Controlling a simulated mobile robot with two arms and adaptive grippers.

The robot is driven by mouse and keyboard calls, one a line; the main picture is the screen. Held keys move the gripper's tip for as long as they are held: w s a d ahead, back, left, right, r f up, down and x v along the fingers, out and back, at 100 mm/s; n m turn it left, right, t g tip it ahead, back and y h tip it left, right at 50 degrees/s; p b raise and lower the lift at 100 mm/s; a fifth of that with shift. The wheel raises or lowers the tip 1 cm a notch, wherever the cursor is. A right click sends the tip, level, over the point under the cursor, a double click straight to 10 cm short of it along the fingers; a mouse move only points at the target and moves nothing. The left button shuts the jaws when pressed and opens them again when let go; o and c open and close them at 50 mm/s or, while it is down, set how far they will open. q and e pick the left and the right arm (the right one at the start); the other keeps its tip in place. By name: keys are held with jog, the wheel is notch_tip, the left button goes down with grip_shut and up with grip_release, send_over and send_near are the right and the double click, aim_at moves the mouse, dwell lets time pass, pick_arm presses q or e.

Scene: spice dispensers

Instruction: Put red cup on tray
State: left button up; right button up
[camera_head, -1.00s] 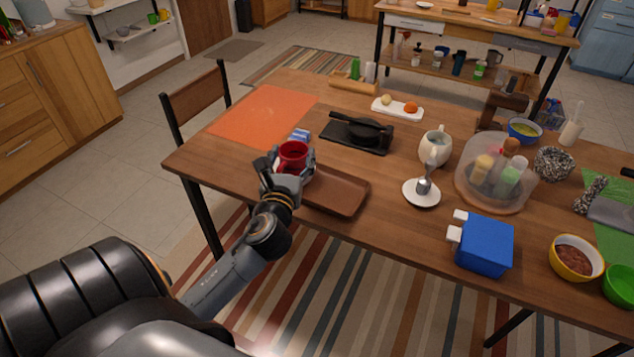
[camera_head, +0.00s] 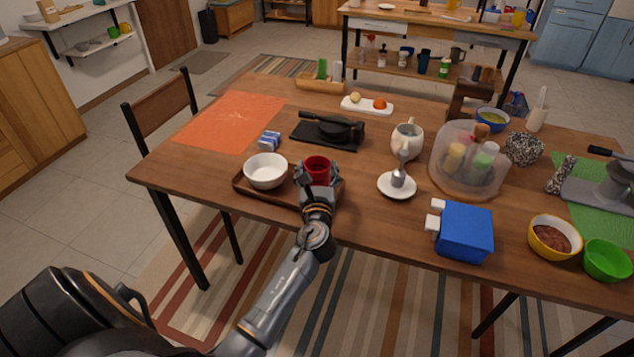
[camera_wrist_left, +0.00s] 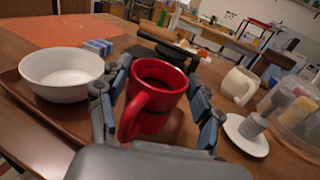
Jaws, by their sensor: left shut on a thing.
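The red cup (camera_head: 317,169) is upright in my left gripper (camera_head: 318,177), which is shut on it, at the right part of the brown wooden tray (camera_head: 240,184). In the left wrist view the red cup (camera_wrist_left: 157,95) sits between the two fingers of the left gripper (camera_wrist_left: 157,110), its handle towards the camera. I cannot tell whether the cup's base touches the tray, as the gripper hides it. A white bowl (camera_head: 266,171) stands on the tray's left part, left of the cup. My right gripper is not in view.
A white saucer (camera_head: 397,187) with a small metal cup is right of the tray. Behind are a blue-white sponge (camera_head: 270,141), a black pan (camera_head: 333,125) on a dark board and an orange mat (camera_head: 228,122). A blue box (camera_head: 464,233) stands front right. Bare tabletop lies between saucer and tray.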

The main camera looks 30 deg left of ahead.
aim_at(317, 183)
pick_arm(q)
notch_tip(317, 183, down, 3)
jog(key=shift+r+b, duration=0.1)
jog(key=shift+b, duration=0.3)
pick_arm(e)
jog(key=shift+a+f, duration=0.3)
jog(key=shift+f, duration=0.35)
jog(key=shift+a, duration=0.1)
pick_arm(q)
jog(key=shift+f, duration=0.3)
jog(key=o, duration=1.4)
jog(key=shift+c, duration=0.2)
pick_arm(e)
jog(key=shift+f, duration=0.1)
